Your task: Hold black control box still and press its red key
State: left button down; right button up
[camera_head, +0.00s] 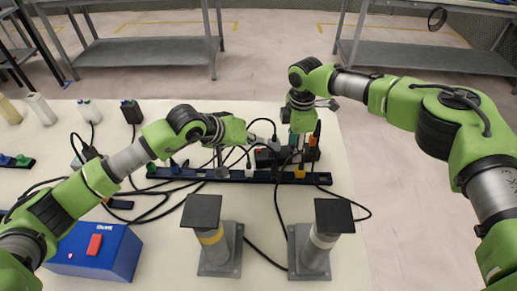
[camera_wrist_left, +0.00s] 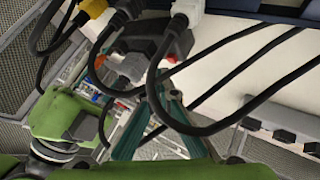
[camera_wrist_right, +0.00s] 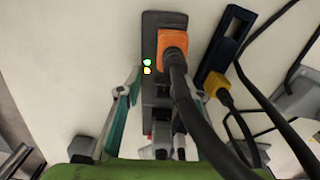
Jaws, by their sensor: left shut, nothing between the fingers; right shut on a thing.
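The black control box (camera_head: 268,157) sits near the back of the table in the head view, partly hidden by cables and my right gripper. My right gripper (camera_wrist_right: 165,90) is shut around a dark box body with lit lamps and an orange plug in it. My left gripper (camera_head: 222,172) is shut and empty, left of the control box. In the left wrist view a red key (camera_wrist_left: 178,50) shows on a black body, just beyond the left fingertips (camera_wrist_left: 154,88). Cables cross in front of it, and I cannot tell whether the fingertips touch it.
A blue box (camera_head: 122,252) with a red switch (camera_head: 94,244) stands front left. Two grey pedestals (camera_head: 219,250) with dark tops stand at the front middle. A long dark power strip (camera_head: 230,175) and many loose cables lie around the grippers. The right table edge is clear.

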pick_arm(q)
jog(key=shift+r, duration=0.1)
notch_tip(320, 180, up, 5)
jog(key=shift+f, duration=0.1)
dwell(0.6)
dwell(0.5)
pick_arm(e)
jog(key=o, duration=1.4)
jog(key=shift+c, duration=0.2)
